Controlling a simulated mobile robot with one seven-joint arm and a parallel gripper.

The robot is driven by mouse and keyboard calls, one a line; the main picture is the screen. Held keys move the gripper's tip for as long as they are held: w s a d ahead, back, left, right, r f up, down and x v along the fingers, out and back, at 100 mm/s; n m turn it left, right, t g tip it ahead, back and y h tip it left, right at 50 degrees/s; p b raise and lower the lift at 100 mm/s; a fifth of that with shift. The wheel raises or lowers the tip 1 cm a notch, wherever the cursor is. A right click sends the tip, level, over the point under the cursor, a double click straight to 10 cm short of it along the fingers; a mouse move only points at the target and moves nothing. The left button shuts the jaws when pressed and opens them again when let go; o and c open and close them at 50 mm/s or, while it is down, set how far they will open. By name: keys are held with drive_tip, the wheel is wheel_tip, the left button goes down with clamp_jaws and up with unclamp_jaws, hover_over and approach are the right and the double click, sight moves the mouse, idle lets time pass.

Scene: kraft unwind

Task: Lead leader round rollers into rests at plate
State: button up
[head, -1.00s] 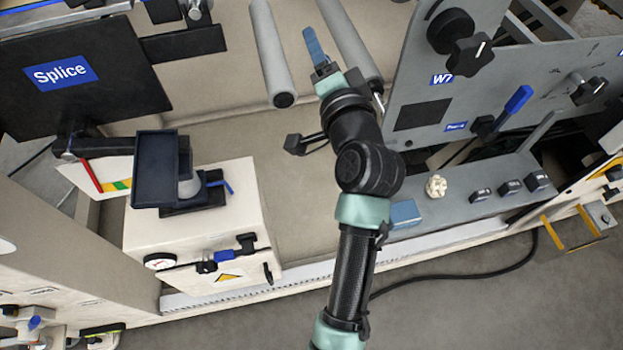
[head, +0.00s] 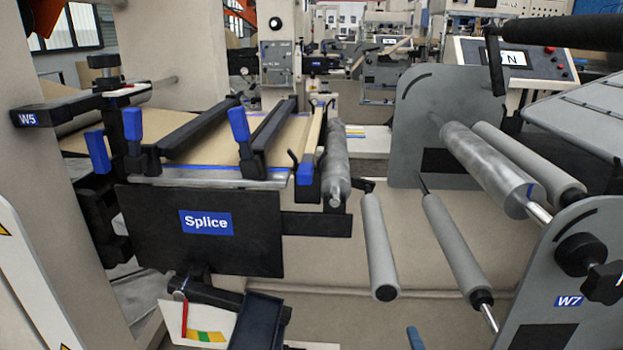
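Brown kraft web (head: 205,150) lies across the splice table, under dark bars; I cannot make out a separate leader end. A shiny metal roller (head: 336,165) stands at the table's right end. Two grey rollers, one left (head: 378,245) and one right (head: 452,240), slope toward me in the middle. A metal roller (head: 490,168) and a grey roller (head: 528,163) sit higher at right, between the far grey plate (head: 425,95) and the near W7 plate (head: 540,310). I cannot pick out the rests. Only a blue strip tip (head: 415,338) shows at the bottom edge; my gripper is out of view.
A black Splice panel (head: 150,215) fronts the table, with blue-handled clamps (head: 240,125) above it. A dark tray (head: 255,325) is below. Black knobs (head: 585,255) stick out at the near plate.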

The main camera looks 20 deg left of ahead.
drive_tip(key=s+a+r+p, duration=0.2)
drive_tip(key=a+r+p, duration=0.4)
drive_tip(key=r+p, duration=0.75)
drive_tip(key=s+a+r+p, duration=0.2)
drive_tip(key=a+r+p, duration=0.4)
drive_tip(key=r+p, duration=0.7)
drive_tip(key=s+a+r+p, duration=0.1)
drive_tip(key=a+r+p, duration=0.5)
drive_tip(key=r+p, duration=0.65)
drive_tip(key=b, duration=0.4)
approach(304, 180)
drive_tip(key=w+a, duration=0.1)
drive_tip(key=w, duration=0.3)
drive_tip(key=b+x, duration=0.3)
drive_tip(key=f+b+x, duration=0.1)
drive_tip(key=b+x, duration=0.1)
drive_tip(key=x, duration=0.1)
drive_tip(key=shift+w+a+b, duration=0.1)
drive_tip(key=shift+a+b, duration=0.05)
drive_tip(key=shift+b, duration=0.25)
drive_tip(key=shift+w+a+b, duration=0.2)
drive_tip(key=shift+w+b, duration=0.4)
drive_tip(key=shift+w, duration=0.3)
drive_tip(key=shift+c, duration=0.3)
clamp_jaws()
drive_tip(key=shift+s, duration=0.1)
drive_tip(key=shift+f, duration=0.3)
drive_tip(key=shift+r, duration=0.1)
